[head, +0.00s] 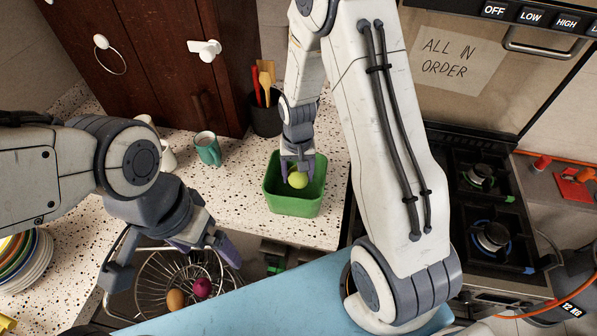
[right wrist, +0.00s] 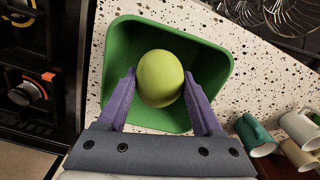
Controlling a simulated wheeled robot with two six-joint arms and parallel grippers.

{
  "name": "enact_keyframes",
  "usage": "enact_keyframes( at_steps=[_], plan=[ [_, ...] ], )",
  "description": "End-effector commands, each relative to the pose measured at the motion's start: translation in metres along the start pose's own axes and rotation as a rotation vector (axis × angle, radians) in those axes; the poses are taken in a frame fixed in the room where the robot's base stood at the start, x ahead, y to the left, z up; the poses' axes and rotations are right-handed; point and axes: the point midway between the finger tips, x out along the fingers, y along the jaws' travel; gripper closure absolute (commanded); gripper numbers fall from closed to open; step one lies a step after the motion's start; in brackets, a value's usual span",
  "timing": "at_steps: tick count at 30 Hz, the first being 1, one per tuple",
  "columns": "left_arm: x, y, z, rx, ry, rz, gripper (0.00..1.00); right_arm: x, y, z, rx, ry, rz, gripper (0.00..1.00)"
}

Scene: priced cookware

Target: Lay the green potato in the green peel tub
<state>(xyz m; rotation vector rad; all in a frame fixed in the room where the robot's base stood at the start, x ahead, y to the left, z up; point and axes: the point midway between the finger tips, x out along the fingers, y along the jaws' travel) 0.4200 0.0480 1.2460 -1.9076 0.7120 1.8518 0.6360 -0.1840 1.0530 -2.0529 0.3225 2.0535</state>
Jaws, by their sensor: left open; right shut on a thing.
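The green potato (head: 298,179) is between the fingers of my right gripper (head: 297,168), which is shut on it. It is over the opening of the green peel tub (head: 294,205), inside the rim as seen from above. In the right wrist view the potato (right wrist: 160,78) sits between the two purple fingers (right wrist: 160,92), with the tub (right wrist: 215,58) around and beyond it. I cannot tell whether the potato touches the tub floor. My left gripper (head: 172,262) is open over the wire basket.
The wire basket (head: 150,285) holds a brown potato (head: 175,299) and a red onion (head: 202,287). A teal mug (head: 207,149) and a dark utensil pot (head: 265,117) stand behind the tub. Stacked plates (head: 30,262) are at left, the stove (head: 480,205) at right.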

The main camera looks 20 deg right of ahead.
Motion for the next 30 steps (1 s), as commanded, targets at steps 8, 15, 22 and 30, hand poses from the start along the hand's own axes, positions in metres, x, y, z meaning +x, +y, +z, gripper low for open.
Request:
enact_keyframes(
  at_steps=[8, 15, 22, 30],
  plan=[
    [0.039, -0.003, 0.002, -0.006, 0.0, 0.0, 0.0, 0.046, 0.001, 0.0, 0.003, 0.0, 0.0, 0.95],
    [0.067, -0.005, 0.004, -0.011, 0.0, 0.0, 0.0, 0.08, 0.001, 0.0, 0.003, -0.001, 0.0, 0.95],
    [0.085, -0.006, 0.004, -0.01, 0.0, 0.0, 0.0, 0.102, 0.001, 0.0, 0.003, 0.0, 0.0, 0.95],
    [0.085, -0.006, 0.004, -0.01, 0.0, 0.0, 0.0, 0.104, 0.001, -0.001, 0.002, 0.001, 0.0, 0.95]
  ],
)
